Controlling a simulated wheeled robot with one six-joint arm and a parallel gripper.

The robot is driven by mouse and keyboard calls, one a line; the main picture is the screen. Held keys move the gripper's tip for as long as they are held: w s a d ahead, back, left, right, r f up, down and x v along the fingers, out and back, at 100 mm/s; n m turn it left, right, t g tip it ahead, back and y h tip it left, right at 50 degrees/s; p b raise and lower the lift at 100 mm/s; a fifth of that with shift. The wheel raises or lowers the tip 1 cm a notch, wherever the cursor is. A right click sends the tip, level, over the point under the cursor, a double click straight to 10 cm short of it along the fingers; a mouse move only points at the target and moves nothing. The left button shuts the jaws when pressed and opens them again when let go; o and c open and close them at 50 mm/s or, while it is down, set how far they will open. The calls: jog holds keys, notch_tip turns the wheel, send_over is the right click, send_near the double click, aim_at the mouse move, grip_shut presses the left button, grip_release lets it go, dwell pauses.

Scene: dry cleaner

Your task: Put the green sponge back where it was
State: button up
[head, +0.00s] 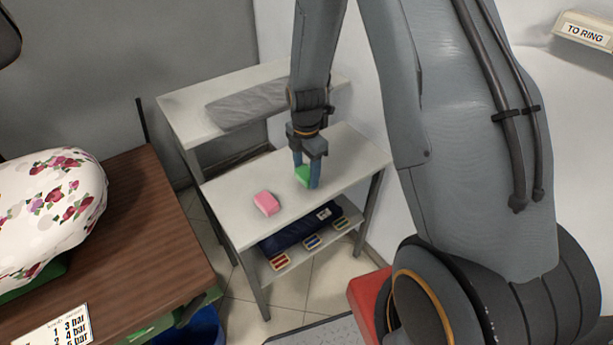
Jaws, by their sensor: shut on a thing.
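The green sponge (303,175) is between the fingers of my gripper (306,176), partly hidden by them. My gripper points down and is shut on the sponge, over the right part of the white shelf top (235,217). I cannot tell whether the sponge touches the surface. A pink sponge (266,203) lies on the same top, to the left of my gripper and apart from it.
A higher white shelf (185,108) behind holds a folded grey cloth (247,104). A lower shelf holds a dark blue bundle (300,230) and several small coloured tags. A brown table (150,225) with a floral bundle (50,210) stands left. A wall closes off the right.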

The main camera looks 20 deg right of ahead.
jog(key=shift+f, duration=1.25)
jog(key=shift+f, duration=0.15)
jog(key=o, duration=1)
